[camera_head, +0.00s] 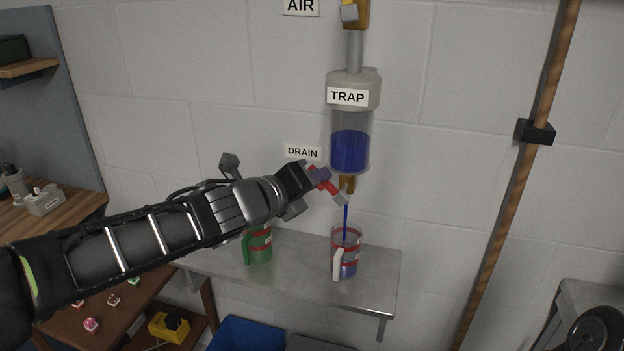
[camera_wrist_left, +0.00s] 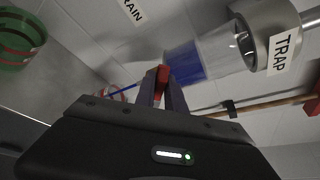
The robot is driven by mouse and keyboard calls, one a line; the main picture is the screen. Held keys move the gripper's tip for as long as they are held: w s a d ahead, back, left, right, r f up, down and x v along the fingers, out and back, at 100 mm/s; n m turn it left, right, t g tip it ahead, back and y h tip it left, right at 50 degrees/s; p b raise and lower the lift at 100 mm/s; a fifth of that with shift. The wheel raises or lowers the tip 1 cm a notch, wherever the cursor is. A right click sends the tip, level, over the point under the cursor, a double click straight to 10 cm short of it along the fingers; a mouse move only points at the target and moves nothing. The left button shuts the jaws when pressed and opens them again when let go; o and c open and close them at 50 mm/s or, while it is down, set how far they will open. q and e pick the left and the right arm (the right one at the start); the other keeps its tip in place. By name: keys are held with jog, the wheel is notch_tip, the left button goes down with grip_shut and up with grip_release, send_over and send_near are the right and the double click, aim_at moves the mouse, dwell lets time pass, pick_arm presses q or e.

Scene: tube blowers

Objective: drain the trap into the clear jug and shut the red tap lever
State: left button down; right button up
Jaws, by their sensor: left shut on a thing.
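The trap (camera_head: 350,130) hangs on the wall, its clear bowl partly filled with dark blue liquid; its bowl also shows in the left wrist view (camera_wrist_left: 205,58). Below it is a brass drain tap with a red lever (camera_head: 331,187). A thin blue stream (camera_head: 346,218) runs from the tap into the clear jug (camera_head: 346,240), which has red bands, a white handle and some blue liquid in it. My left gripper (camera_head: 322,176) is shut on the red lever, which shows between its fingers in the left wrist view (camera_wrist_left: 162,76). My right gripper is not in view.
A grey metal shelf (camera_head: 370,279) carries the clear jug and a green jug (camera_head: 258,246) to its left, partly behind my left arm. A copper pipe (camera_head: 510,180) runs down the wall at right. A blue bin (camera_head: 245,336) stands below the shelf.

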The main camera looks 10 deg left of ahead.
pick_arm(q)
jog(key=shift+d+r+m+y+p, duration=0.3)
jog(key=shift+d+m+y, duration=0.2)
jog(key=shift+m, duration=0.2)
jog(key=shift+d+r+m+y+p, duration=0.3)
jog(key=shift+d+m+y, duration=0.15)
jog(key=shift+m, duration=0.25)
jog(key=c, duration=1.5)
grip_release()
jog(key=shift+s+r, duration=0.1)
jog(key=shift+s, duration=0.05)
